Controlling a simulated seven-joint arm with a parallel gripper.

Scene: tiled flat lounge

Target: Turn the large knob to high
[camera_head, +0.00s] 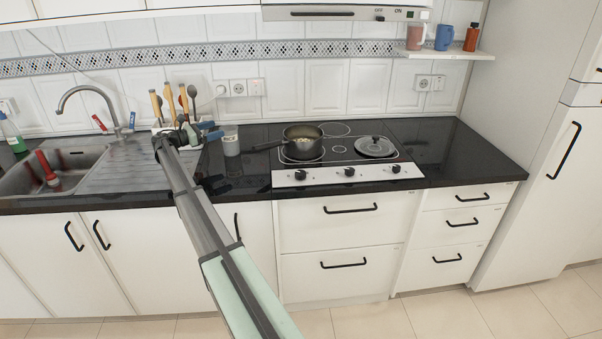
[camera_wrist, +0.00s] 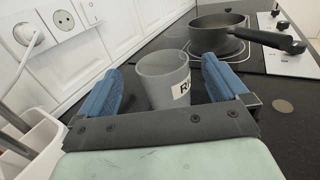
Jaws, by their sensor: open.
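A white control panel (camera_head: 322,178) at the front of the black cooktop carries three dark knobs: a left knob (camera_head: 300,174), a middle knob (camera_head: 350,171) and a right knob (camera_head: 396,168). Their markings are too small to read, so I cannot tell which is the large one. My gripper (camera_head: 211,130) is over the counter, left of the cooktop and apart from the knobs. Its blue fingers (camera_wrist: 162,70) are open and empty, with a labelled grey cup (camera_wrist: 163,80) ahead between them.
The cup (camera_head: 231,140) stands between my gripper and the cooktop. A dark pot (camera_head: 303,144) sits on a left burner, its handle pointing left. A lid (camera_head: 375,147) lies on the right. A utensil holder (camera_head: 178,130) and sink (camera_head: 60,175) are left. The right counter (camera_head: 450,150) is clear.

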